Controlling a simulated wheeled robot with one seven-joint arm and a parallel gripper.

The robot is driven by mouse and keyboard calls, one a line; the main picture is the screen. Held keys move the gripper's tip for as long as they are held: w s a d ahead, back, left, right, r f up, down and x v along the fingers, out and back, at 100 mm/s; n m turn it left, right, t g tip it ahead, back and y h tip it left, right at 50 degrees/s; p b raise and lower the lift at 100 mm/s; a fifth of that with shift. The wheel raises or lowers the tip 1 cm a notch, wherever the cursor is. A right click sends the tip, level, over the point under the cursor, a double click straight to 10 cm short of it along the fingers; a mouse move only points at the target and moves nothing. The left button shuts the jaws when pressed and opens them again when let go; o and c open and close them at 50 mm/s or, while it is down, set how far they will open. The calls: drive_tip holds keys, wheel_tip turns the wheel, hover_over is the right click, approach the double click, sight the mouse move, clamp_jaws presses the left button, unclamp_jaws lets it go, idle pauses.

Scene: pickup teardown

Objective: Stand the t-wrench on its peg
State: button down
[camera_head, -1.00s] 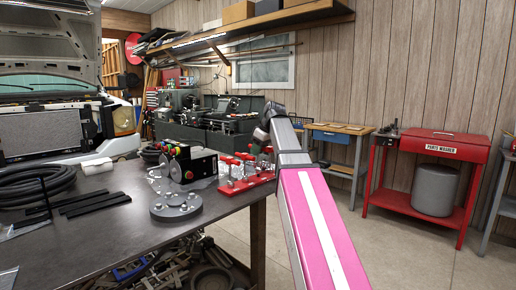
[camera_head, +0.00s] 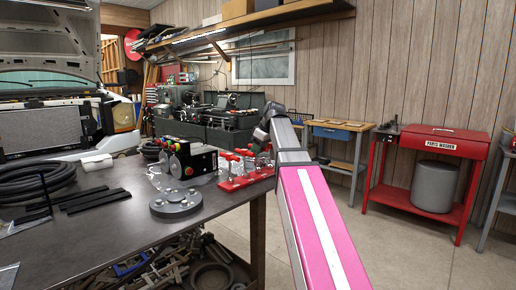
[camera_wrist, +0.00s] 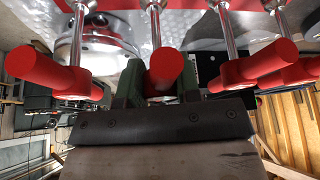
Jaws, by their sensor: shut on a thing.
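Several t-wrenches with red handles and bright metal shafts show in the wrist view. My gripper (camera_wrist: 160,82) is shut on the middle t-wrench (camera_wrist: 167,68), its dark green fingers on either side of the red handle. In the head view a red rack (camera_head: 236,184) with red-handled tools stands near the table's right edge. The pegs cannot be made out, and my gripper is small and partly hidden by my arm.
A grey round flange (camera_head: 176,204) and a black control box (camera_head: 203,163) with coloured buttons stand left of the rack on the dark table (camera_head: 110,240). Black strips and coiled hose (camera_head: 35,182) lie farther left. Floor to the right is clear before the red parts washer (camera_head: 455,146).

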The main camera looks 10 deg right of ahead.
drive_tip(key=shift+f, duration=0.25)
drive_tip(key=c, duration=0.8)
unclamp_jaws()
drive_tip(key=shift+o, duration=0.2)
drive_tip(key=shift+r, duration=0.15)
drive_tip(key=shift+r, duration=3.35)
